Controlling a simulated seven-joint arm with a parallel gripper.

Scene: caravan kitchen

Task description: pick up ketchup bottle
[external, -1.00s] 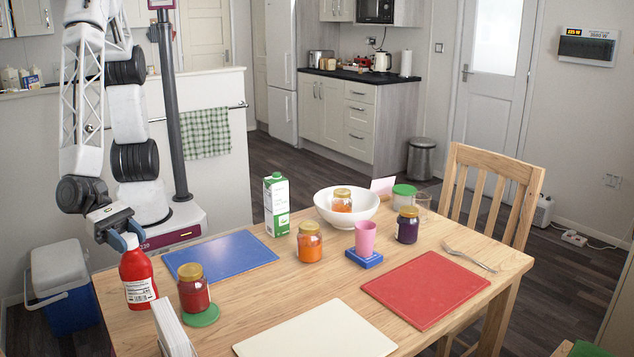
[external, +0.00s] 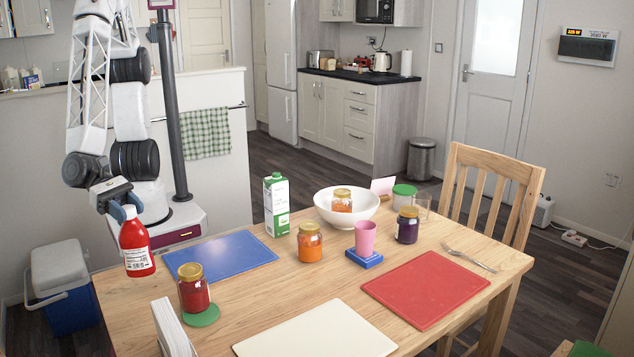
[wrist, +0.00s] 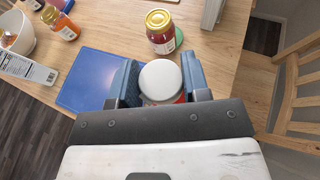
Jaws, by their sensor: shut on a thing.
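The ketchup bottle (external: 136,246) is red with a white cap and a white label. My gripper (external: 126,214) is shut on it near its cap and holds it upright above the table's left corner. In the wrist view the white cap (wrist: 160,80) shows between the two fingers (wrist: 158,78), and most of the bottle's body is hidden below it. In the external view the bottle's base appears clear of the wooden table (external: 240,298).
A red jar (external: 193,289) stands partly on a green coaster (external: 203,316), right of the bottle. A blue board (external: 220,254) lies behind it. A napkin holder (external: 172,328) stands at the front. A cool box (external: 62,285) is on the floor at left.

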